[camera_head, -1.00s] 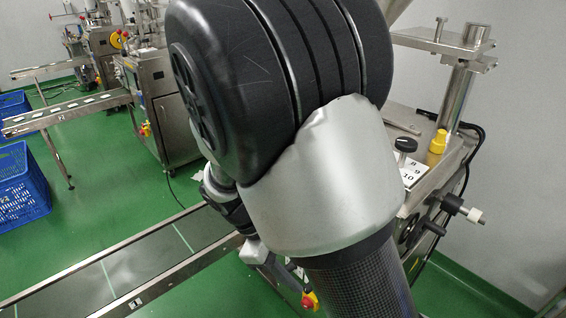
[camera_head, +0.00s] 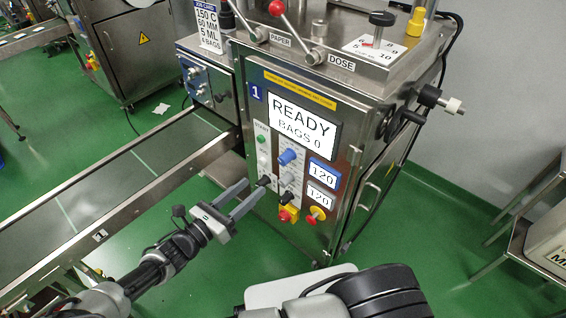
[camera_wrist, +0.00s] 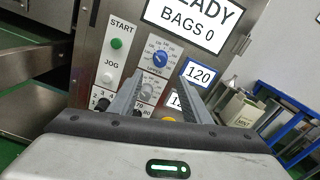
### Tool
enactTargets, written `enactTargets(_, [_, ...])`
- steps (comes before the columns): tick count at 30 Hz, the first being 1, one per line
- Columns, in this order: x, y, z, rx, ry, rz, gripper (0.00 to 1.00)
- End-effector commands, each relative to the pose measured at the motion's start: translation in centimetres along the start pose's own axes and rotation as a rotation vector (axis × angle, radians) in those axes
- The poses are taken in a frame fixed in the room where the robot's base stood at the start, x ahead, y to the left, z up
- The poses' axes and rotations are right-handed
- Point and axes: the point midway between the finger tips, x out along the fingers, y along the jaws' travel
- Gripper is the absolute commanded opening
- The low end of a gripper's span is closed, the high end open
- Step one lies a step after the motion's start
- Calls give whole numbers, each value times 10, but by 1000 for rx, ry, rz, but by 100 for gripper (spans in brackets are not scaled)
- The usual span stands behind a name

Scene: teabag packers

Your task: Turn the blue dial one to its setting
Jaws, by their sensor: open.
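The blue dial (camera_head: 287,157) is on the front panel of machine 1, below the screen reading READY, BAGS 0. In the wrist view the blue dial (camera_wrist: 160,58) shows just beyond and above the fingertips, with a printed scale around it. My gripper (camera_head: 256,187) is open and empty, low and left of the dial, fingers pointing at the panel. In the wrist view my gripper (camera_wrist: 163,82) has its two fingers apart below the dial, not around it. A grey dial (camera_wrist: 147,91) sits under the blue one, between the fingers.
Two displays read 120, the upper one (camera_head: 323,173) right of the blue dial. A green button (camera_head: 261,139), a yellow-and-red switch (camera_head: 289,212) and a red knob (camera_head: 316,216) are near. A job card (camera_head: 208,27) reads 150 C, 60 MM, 5 ML, 4 BAGS. A conveyor (camera_head: 120,215) runs at left.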

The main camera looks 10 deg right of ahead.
Motion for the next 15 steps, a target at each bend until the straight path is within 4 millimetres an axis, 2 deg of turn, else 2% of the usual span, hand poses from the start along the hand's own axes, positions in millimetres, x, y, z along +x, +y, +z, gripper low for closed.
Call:
enactTargets(3, [27, -1, -1, 0, -3, -6, 44])
enactTargets(15, [112, -1, -2, 0, 0, -5, 44])
